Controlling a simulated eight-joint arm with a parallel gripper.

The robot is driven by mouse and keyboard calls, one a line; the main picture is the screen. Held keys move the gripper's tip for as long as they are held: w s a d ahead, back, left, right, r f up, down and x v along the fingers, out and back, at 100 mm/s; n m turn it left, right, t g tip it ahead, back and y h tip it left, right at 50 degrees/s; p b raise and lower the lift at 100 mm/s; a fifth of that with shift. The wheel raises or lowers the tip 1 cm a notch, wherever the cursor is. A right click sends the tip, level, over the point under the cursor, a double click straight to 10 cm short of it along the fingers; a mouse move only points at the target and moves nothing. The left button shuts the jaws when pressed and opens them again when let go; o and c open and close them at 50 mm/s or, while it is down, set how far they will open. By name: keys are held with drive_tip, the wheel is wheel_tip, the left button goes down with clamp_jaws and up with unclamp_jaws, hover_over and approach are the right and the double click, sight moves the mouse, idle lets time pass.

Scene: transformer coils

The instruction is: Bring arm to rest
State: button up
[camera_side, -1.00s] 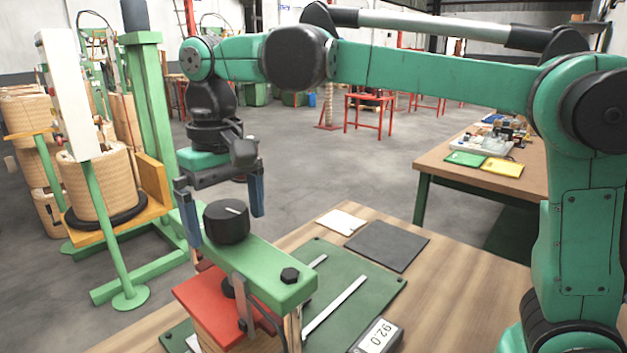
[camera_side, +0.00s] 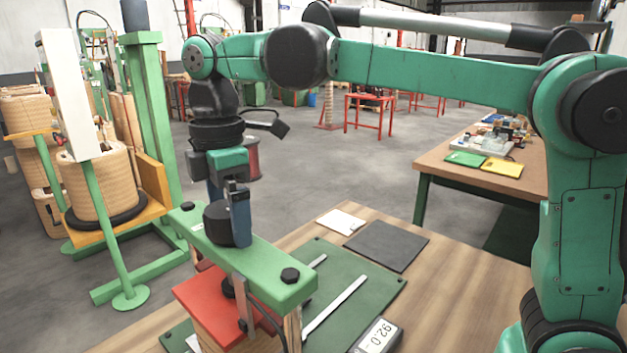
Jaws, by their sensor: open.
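My gripper (camera_side: 228,222) points down over the green clamp beam (camera_side: 262,270). Its blue fingers are apart, one on the near side of the black round knob (camera_side: 214,224) and one on the far side. The near finger covers part of the knob, and the far fingertip is hidden. I cannot tell whether either finger touches the knob. My arm stretches from the right edge across the top of the view.
A display box (camera_side: 377,337) reads 92.0. A dark mat (camera_side: 386,246) and white card (camera_side: 341,221) lie on the wooden table. A green stand with a coil (camera_side: 98,185) is at left.

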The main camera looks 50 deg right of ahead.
drive_tip(key=shift+r+n, duration=0.35)
drive_tip(key=shift+n, duration=0.15)
drive_tip(key=shift+w+a+r+m, duration=0.1)
drive_tip(key=shift+a+r+m, duration=0.05)
drive_tip(key=shift+r, duration=0.65)
drive_tip(key=shift+w+a+r+m, duration=0.1)
drive_tip(key=shift+r+m, duration=0.05)
drive_tip(key=shift+r, duration=0.6)
idle(0.4)
